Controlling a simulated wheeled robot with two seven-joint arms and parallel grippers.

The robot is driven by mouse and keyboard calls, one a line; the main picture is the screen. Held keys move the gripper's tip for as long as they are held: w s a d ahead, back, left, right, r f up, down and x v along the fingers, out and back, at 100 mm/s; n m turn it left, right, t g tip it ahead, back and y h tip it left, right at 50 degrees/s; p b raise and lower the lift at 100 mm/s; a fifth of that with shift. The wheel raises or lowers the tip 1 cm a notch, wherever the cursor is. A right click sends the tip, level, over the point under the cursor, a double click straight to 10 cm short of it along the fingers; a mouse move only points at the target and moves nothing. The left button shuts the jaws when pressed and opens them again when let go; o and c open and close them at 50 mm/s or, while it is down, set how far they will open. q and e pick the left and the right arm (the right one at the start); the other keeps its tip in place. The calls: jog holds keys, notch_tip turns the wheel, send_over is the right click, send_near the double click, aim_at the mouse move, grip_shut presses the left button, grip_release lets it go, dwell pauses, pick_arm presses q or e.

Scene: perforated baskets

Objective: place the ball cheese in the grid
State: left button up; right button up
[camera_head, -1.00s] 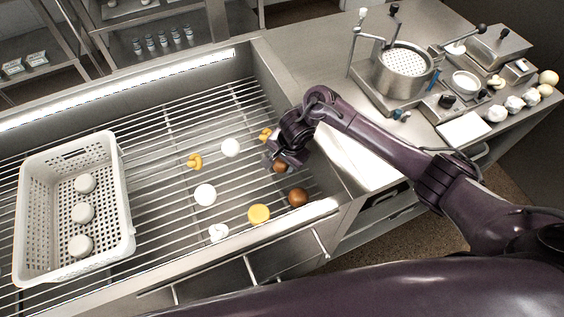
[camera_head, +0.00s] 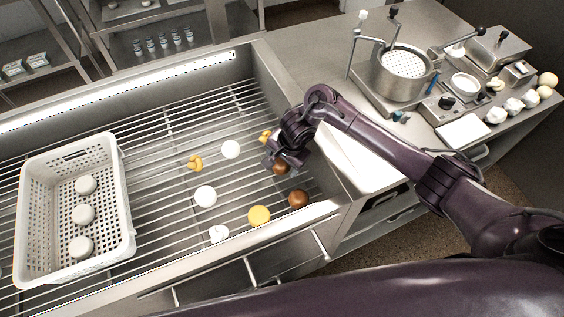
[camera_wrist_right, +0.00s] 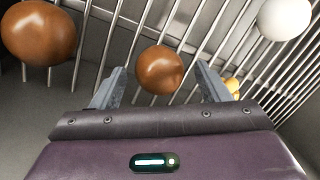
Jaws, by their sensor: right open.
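A brown ball-shaped cheese (camera_head: 281,168) lies on the metal bar grid (camera_head: 170,125), directly at my right gripper (camera_head: 274,160). In the right wrist view the same brown ball (camera_wrist_right: 160,70) shows between the two spread fingers, slightly beyond their tips, with no finger visibly touching it. My right gripper is open and empty. A second brown ball (camera_head: 298,198) lies on the grid nearer the front wall; it also shows at upper left in the right wrist view (camera_wrist_right: 38,33). My left gripper is not in view.
White balls (camera_head: 205,196), a yellow disc (camera_head: 259,215), knotted yellow pieces (camera_head: 195,162) and a white piece (camera_head: 218,233) lie spread on the grid. A white perforated basket (camera_head: 125,190) with three white rounds stands at left. Steel basin walls (camera_head: 275,85) border the grid.

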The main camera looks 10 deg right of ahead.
jog(key=p+v, duration=0.4)
jog(key=v, duration=0.7)
jog(key=shift+p, duration=0.35)
